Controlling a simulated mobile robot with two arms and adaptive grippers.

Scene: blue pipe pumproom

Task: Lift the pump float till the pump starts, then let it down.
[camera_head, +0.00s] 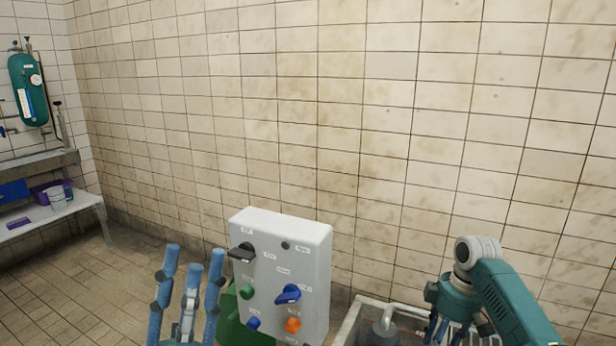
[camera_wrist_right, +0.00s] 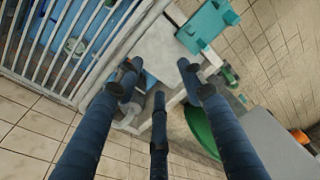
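A dark grey rounded object (camera_head: 384,331) sits in a light-rimmed basin (camera_head: 350,325) at the bottom of the head view, beside a pale bent pipe (camera_head: 402,311). I cannot tell whether it is the pump or its float. My right gripper (camera_head: 440,335) points down over the basin's right part, its tips mostly cut off. In the right wrist view, its blue fingers (camera_wrist_right: 160,85) are spread, with nothing visibly held. My left gripper (camera_head: 190,268) is upright, open and empty, left of the control box. No float can be clearly made out.
A grey control box (camera_head: 305,247) with several coloured knobs stands between my grippers, a green object (camera_head: 236,331) below it. A shelf (camera_head: 60,213) and teal cylinder (camera_head: 28,90) are far left. The right wrist view shows a barred grate (camera_wrist_right: 72,45) and a teal block (camera_wrist_right: 208,25).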

